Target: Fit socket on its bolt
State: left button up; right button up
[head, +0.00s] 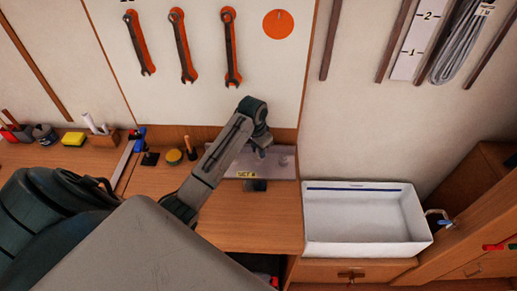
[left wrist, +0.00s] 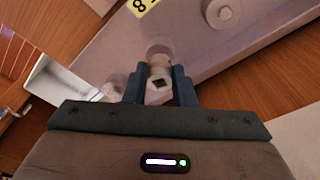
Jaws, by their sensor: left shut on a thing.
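My left gripper (left wrist: 160,86) is shut on a pale grey socket (left wrist: 159,91); the socket's square hole faces the wrist camera. In the head view the gripper (head: 260,153) is over a grey metal plate (head: 228,172) on the bench, which also shows in the left wrist view (left wrist: 185,38). I cannot tell whether the socket touches a bolt. My right gripper is not in view.
A white open bin (head: 365,246) stands right of the plate. Wrenches (head: 185,46) hang on the wall panel behind. The bench front (head: 255,220) is bare.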

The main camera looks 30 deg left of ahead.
pick_arm(q)
jog(key=shift+f, duration=0.15)
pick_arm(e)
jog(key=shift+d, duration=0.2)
pick_arm(q)
jog(key=shift+f, duration=0.1)
jog(key=shift+f, duration=0.35)
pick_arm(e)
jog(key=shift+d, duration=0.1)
pick_arm(q)
jog(key=o, duration=1.4)
jog(key=shift+c, duration=0.2)
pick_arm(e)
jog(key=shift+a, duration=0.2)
